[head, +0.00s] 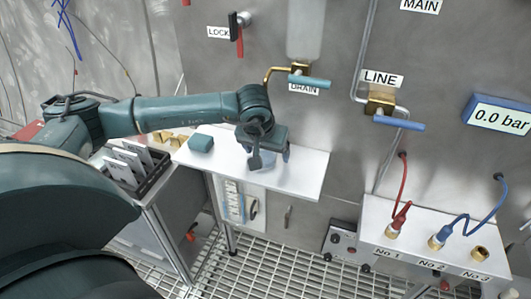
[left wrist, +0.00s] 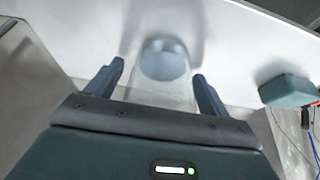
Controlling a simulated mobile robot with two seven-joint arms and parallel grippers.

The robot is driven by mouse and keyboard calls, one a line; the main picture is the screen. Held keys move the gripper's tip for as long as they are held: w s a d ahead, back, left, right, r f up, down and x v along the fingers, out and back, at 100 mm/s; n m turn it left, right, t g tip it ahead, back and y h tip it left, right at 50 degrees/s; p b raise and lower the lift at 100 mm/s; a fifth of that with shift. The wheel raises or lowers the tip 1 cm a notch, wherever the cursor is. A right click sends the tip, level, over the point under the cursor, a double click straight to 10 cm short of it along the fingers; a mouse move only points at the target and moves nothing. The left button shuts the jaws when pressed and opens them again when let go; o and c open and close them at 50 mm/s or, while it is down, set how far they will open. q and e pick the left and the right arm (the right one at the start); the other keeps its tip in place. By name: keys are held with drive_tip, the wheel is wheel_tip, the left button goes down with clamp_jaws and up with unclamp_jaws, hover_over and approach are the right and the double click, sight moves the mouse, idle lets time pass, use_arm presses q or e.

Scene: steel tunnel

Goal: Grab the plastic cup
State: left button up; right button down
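The clear plastic cup (left wrist: 164,64) stands on the white shelf, between the two fingers of my left gripper (left wrist: 158,70) in the left wrist view. A finger is on each side of the cup, with a small gap showing at the left finger; the right finger is very near the cup wall. In the head view my left gripper (head: 269,160) points down over the white shelf (head: 305,178) and mostly hides the cup. My right gripper is not in view.
A teal block (head: 200,144) lies on the shelf left of the gripper; it also shows in the left wrist view (left wrist: 288,91). A dark rack (head: 150,174) with grey plates is further left. The drain valve (head: 309,82) is above the shelf. The shelf's right part is clear.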

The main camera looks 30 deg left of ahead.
use_arm(q)
drive_tip(key=c, duration=1.1)
